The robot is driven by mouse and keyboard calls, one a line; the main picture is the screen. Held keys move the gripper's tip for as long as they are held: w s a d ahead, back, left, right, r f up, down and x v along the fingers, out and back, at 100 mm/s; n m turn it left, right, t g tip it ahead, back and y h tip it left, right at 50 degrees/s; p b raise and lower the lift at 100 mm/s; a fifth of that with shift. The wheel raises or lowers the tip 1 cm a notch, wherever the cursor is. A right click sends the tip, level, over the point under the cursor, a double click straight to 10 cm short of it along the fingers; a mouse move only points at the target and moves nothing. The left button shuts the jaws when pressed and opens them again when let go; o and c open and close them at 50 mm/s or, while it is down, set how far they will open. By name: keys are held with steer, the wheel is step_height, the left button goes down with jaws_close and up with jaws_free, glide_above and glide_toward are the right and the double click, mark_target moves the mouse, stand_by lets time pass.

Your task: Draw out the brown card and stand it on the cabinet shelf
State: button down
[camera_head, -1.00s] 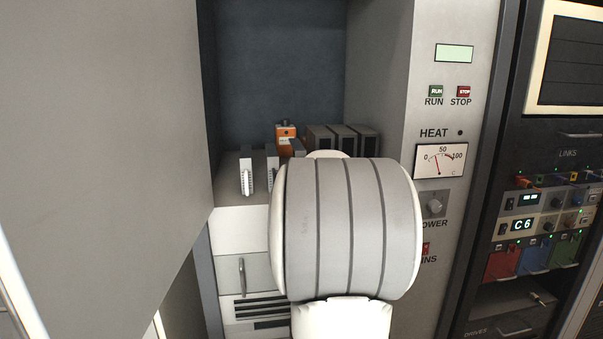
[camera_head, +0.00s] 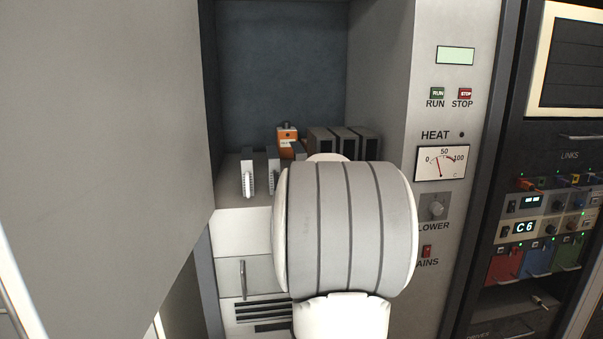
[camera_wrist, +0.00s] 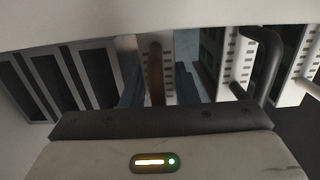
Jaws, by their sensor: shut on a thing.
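The brown card (camera_wrist: 156,73) shows in the wrist view as a narrow upright brown strip near the middle, just beyond the dark front bar of my gripper (camera_wrist: 160,120). My gripper is shut on it, though the fingertips and the contact are hard to make out. In the head view my thick wrist hides the gripper and the brown card. The cabinet shelf (camera_head: 229,194) lies behind and left of my wrist, inside the grey cabinet recess. Two pale slotted cards (camera_head: 247,174) stand upright at its left.
An orange-topped unit (camera_head: 287,136) and several dark-fronted blocks (camera_head: 321,141) stand at the back of the shelf. A large grey panel (camera_head: 100,130) bounds the left, and a control panel (camera_head: 437,200) the right. A curved black handle (camera_wrist: 268,62) shows in the wrist view.

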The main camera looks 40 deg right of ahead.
steer(key=shift+f+b, duration=0.5)
steer(key=shift+f, duration=0.05)
steer(key=c, duration=1.1)
jaws_free()
steer(key=shift+o, duration=0.2)
